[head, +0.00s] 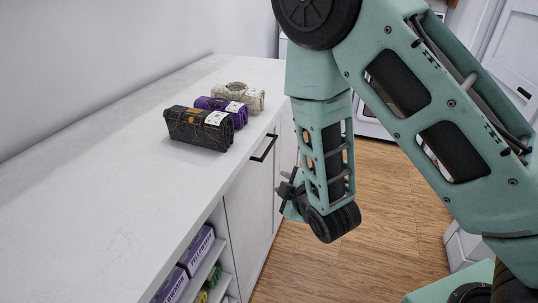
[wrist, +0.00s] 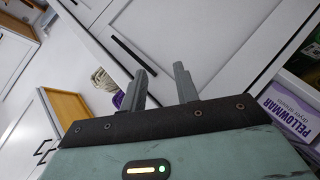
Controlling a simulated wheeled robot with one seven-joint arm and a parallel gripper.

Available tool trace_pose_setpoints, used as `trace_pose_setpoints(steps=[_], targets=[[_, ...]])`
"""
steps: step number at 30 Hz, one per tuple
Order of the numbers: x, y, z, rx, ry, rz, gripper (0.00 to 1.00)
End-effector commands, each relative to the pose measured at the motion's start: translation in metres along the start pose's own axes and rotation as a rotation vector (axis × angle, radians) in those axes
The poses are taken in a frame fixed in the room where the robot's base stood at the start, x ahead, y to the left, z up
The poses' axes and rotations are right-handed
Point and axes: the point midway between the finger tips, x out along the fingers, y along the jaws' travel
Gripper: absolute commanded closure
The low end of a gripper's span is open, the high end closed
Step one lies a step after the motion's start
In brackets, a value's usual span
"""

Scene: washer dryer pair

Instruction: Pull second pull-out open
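A white pull-out front (head: 250,190) with a black bar handle (head: 264,148) stands under the counter in the head view. In the wrist view, a dark bar handle (wrist: 127,49) lies on a white front beyond my fingers, up and to the left of them. I cannot tell which front is the second pull-out. My gripper (head: 289,192) is beside the cabinet front in the head view, partly hidden by my arm. In the wrist view my gripper (wrist: 162,85) has its two fingers apart with nothing between them, and they appear clear of the handle.
Dark, purple and beige wrapped bundles (head: 198,126) lie on the white counter (head: 110,200). Open shelves (head: 210,262) with purple boxes (head: 200,248) are at the near end; a purple box (wrist: 290,112) shows in the wrist view. Wooden floor (head: 385,215) is clear right of the cabinet.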

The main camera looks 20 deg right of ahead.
Motion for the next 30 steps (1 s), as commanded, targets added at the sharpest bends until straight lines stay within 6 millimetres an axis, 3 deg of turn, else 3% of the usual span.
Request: trace_pose_setpoints(steps=[1,3,10,16,30], targets=[[0.006,-0.004,0.015,-0.087,0.015,0.065,0.69],[0.008,0.000,0.024,-0.202,0.048,0.159,0.69],[0.001,0.009,0.035,-0.464,0.125,0.360,0.69],[0.000,0.011,0.034,-0.518,0.145,0.407,0.69],[0.022,0.015,0.030,-0.512,0.146,0.409,0.69]])
